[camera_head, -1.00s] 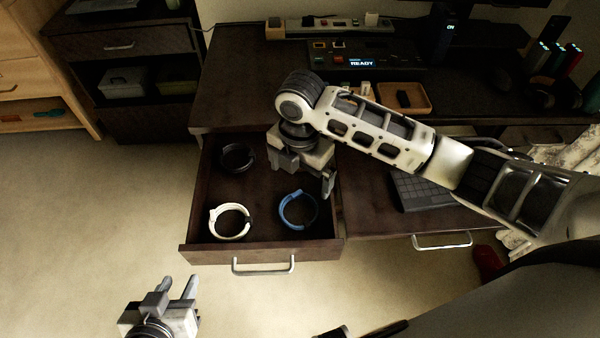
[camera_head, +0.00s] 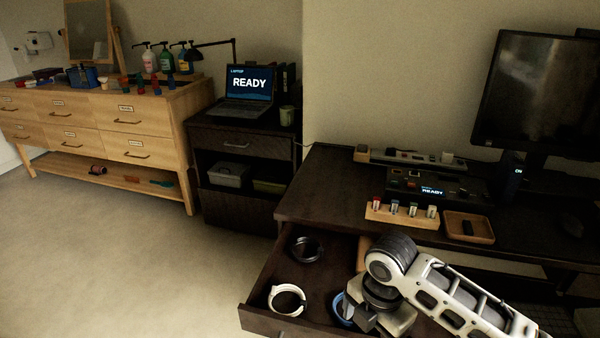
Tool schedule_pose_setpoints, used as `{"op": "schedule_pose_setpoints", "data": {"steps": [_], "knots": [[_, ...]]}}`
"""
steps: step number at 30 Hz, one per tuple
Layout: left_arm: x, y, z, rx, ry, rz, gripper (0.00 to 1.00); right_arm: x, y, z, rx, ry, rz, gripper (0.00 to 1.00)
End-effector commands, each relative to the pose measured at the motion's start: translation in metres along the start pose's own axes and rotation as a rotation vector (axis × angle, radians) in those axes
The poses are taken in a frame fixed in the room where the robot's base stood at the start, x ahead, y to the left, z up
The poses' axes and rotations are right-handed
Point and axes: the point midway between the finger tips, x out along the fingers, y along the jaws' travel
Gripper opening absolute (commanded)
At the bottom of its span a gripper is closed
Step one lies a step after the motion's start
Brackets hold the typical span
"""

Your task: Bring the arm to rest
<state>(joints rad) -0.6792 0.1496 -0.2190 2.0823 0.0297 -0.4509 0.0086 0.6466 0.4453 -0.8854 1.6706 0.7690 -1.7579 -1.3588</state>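My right arm comes in from the lower right over an open dark drawer (camera_head: 258,318). My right gripper (camera_head: 372,318) points down over the drawer's right part. Its fingertips are cut off or hidden, so I cannot tell if it is open or shut. It partly covers a blue ring (camera_head: 340,308). A white ring (camera_head: 287,299) and a black ring (camera_head: 305,249) lie in the drawer to its left. My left gripper is not in view.
The dark desk (camera_head: 330,190) holds a wooden block with several small items (camera_head: 402,215), a wooden tray (camera_head: 469,228), a READY device (camera_head: 435,188) and a monitor (camera_head: 540,95). A cabinet with a laptop (camera_head: 248,90) and a wooden dresser (camera_head: 100,125) stand left. The floor (camera_head: 130,260) there is clear.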

Motion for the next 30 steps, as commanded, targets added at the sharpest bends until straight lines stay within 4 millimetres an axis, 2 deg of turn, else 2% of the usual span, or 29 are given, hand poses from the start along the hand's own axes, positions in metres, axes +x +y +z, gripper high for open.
{"op": "schedule_pose_setpoints", "data": {"steps": [5, 11, 17, 20, 23, 27, 30], "knots": [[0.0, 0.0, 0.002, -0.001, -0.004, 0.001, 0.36, 0.018, 0.005, -0.023, 0.117, 0.059, 0.089, 1.0], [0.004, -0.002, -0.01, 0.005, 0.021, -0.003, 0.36, 0.037, 0.01, -0.051, 0.306, 0.147, 0.209, 1.0], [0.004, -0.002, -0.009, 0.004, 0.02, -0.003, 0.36, 0.054, 0.011, -0.078, 0.585, 0.272, 0.349, 1.0], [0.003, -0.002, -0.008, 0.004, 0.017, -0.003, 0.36, 0.061, 0.006, -0.09, 0.793, 0.36, 0.436, 1.0], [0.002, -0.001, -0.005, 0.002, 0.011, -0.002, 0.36, 0.067, -0.008, -0.095, 1.073, 0.462, 0.54, 1.0], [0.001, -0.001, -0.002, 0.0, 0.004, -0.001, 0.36, 0.069, -0.044, -0.085, 1.45, 0.574, 0.691, 1.0], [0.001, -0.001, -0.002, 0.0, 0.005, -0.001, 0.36, 0.067, -0.072, -0.076, 1.636, 0.622, 0.779, 1.0]]}}
